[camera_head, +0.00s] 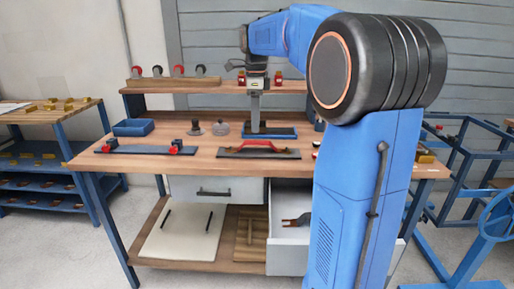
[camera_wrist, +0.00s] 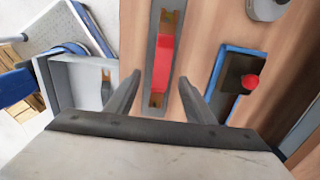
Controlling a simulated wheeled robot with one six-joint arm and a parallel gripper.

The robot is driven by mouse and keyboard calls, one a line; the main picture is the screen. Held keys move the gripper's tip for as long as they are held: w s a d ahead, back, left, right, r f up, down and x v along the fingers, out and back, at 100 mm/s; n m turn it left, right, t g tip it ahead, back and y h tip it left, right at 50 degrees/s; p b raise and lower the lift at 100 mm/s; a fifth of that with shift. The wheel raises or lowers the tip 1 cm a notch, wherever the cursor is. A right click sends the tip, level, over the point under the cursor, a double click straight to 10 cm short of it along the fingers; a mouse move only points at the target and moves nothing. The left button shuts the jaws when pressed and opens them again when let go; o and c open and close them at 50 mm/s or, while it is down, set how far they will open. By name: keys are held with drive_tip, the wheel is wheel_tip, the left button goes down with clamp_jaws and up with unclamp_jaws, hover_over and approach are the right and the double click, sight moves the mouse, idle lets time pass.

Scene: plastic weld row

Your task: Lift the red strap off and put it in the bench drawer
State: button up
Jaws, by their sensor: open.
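The red strap (camera_head: 272,147) lies along a dark plate (camera_head: 232,154) near the bench's front edge. In the wrist view the red strap (camera_wrist: 162,62) runs lengthwise on the grey plate (camera_wrist: 151,45), with brownish pieces at both ends. My gripper (camera_wrist: 160,80) is open and empty; in that view the strap shows between its fingers, apart from them. The head view shows my gripper (camera_head: 255,118) pointing down over the bench behind the strap. The bench drawer (camera_head: 288,259) stands open below the bench top, with a dark and orange piece inside; the drawer also shows in the wrist view (camera_wrist: 66,88).
A blue-edged tray (camera_head: 284,132) lies behind the strap. A dark plate with red knobs (camera_head: 130,149) lies to the left, with two small grey objects (camera_head: 221,127) and a blue bin (camera_head: 133,127) behind. A closed drawer (camera_head: 205,189) sits left of the open one.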

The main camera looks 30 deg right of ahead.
sight(257, 142)
drive_tip(key=shift+d+f, duration=0.2)
drive_tip(key=shift+f, duration=1.65)
drive_tip(key=shift+d+f, duration=0.15)
drive_tip(key=shift+f, duration=1.65)
drive_tip(key=shift+c, duration=0.2)
drive_tip(key=c, duration=1.1)
wheel_tip(257, 142, up, 10)
